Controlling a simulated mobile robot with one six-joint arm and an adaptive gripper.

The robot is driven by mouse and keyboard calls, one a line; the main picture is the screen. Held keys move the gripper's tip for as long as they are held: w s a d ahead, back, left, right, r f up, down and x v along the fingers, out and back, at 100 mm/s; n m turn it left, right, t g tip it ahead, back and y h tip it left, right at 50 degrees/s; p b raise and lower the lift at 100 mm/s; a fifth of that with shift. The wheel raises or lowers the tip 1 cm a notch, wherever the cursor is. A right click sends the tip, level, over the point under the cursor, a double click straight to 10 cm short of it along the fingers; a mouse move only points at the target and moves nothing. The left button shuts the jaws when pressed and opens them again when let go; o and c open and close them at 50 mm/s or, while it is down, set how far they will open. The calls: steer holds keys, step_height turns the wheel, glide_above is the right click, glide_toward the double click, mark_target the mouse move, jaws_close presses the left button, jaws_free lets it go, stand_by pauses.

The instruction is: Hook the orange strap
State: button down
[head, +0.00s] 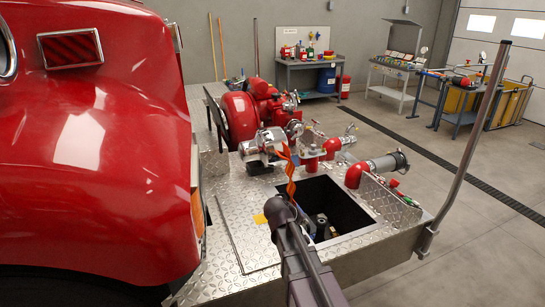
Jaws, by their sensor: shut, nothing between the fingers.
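The orange strap (290,172) hangs in a wavy, twisted strip beside the chrome valve (262,145), at the back edge of the open well (345,205) in the bumper deck. Its lower end is close to the tip of my dark arm, and I cannot tell whether they touch. My arm reaches up from the bottom of the view to the well's left side. My gripper (321,228) shows small and dark inside the well, partly hidden by my arm. It is shut and empty, below and to the right of the strap. No hook can be made out.
A diamond-plate lid (245,235) with a yellow label (260,219) lies left of the well. The red truck body (95,150) blocks the left; a post (470,150) rises at right.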

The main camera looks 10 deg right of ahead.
steer(key=w+a+r+n+t+h, duration=0.1)
steer(key=w+a+r+n+t, duration=0.3)
steer(key=w+a+r, duration=0.2)
steer(key=w+a+r+n+t, duration=0.4)
steer(key=w+a+r+t, duration=0.1)
steer(key=w, duration=0.6)
steer(key=shift+a+r+t+h+p, duration=0.3)
steer(key=shift+a+r+h, duration=0.1)
steer(key=shift+a+r, duration=0.45)
steer(key=shift+d, duration=0.1)
steer(key=x, duration=1)
steer(key=shift+b, duration=0.35)
steer(key=shift+r, duration=0.1)
